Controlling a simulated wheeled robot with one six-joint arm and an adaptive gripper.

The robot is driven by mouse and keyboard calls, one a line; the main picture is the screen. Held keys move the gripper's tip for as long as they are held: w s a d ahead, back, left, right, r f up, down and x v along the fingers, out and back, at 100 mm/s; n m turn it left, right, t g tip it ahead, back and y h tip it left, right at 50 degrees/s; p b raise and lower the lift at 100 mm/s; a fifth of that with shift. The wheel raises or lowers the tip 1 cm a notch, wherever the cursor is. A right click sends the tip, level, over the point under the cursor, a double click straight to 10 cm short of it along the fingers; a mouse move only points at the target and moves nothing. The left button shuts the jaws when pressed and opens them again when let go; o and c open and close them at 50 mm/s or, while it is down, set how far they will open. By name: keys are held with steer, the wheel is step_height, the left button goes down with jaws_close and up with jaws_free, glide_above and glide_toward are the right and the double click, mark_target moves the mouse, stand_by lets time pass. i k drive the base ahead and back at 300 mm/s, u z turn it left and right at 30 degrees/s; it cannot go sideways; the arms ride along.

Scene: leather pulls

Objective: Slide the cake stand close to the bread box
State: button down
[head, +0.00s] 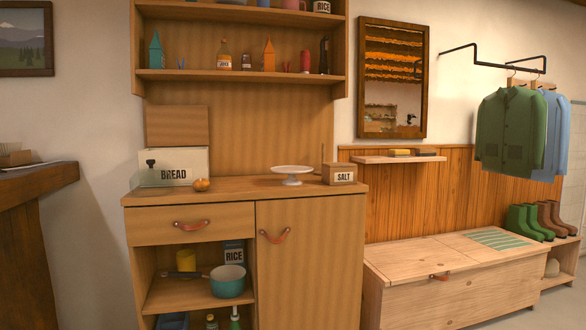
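The white cake stand (292,172) stands upright and looks empty on the wooden cabinet top (240,187), right of its middle. The bread box (180,168), cream with a black "BREAD" label, stands at the left end of the same top. A wooden board or raised lid (178,126) shows above and behind it. A wide gap separates the cake stand from the bread box. My gripper is not in view.
A small orange-brown round item (201,184) sits at the bread box's right front corner. A wooden salt box (339,174) stands just right of the cake stand. The top between round item and stand is clear. Shelves (240,76) hang above.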

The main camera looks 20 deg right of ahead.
mark_target(292, 170)
steer(key=u, duration=0.6)
steer(key=i, duration=0.5)
steer(key=u, duration=0.75)
steer(key=i, duration=0.75)
steer(key=z, duration=0.75)
steer(key=i, duration=0.65)
steer(key=z, duration=0.7)
